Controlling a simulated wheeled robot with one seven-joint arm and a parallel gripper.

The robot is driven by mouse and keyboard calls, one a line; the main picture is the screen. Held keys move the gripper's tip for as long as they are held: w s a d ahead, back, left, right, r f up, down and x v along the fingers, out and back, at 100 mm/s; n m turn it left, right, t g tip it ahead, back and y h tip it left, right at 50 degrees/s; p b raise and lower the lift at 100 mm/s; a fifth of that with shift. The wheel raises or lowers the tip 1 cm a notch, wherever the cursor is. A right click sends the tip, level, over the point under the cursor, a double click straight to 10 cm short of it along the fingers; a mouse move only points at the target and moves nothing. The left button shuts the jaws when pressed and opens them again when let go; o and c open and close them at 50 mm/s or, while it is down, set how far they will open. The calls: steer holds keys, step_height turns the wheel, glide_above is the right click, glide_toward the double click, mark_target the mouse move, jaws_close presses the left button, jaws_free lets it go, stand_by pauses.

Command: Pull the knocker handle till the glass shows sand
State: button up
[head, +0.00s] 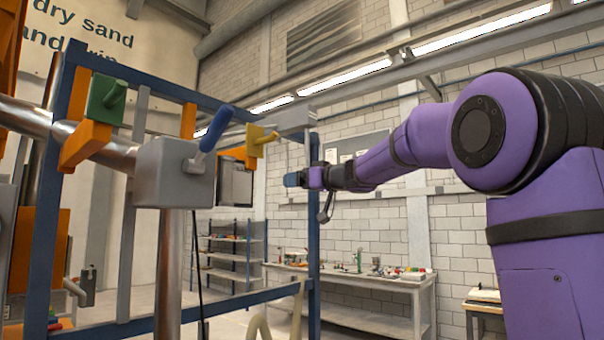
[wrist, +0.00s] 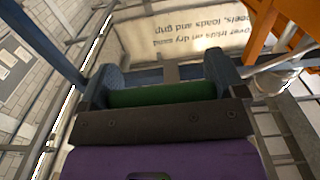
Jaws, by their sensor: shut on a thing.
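My gripper (head: 295,180) is at the end of my purple arm, beside a blue upright post in the head view. In the wrist view, my gripper's two blue fingers (wrist: 160,84) stand either side of a green bar (wrist: 155,96) and are shut on it. The bar spans the gap between them; it appears to be the knocker handle, though the head view does not show it clearly. I cannot make out the sight glass or any sand in either view.
Steel pipes run at the left. A white workbench (head: 380,282) and a shelf rack (head: 230,256) stand behind.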

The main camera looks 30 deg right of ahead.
steer(key=shift+w+f, duration=0.1)
steer(key=shift+f, duration=0.2)
steer(key=o, duration=1)
steer(key=shift+r, duration=0.1)
steer(key=v, duration=1.1)
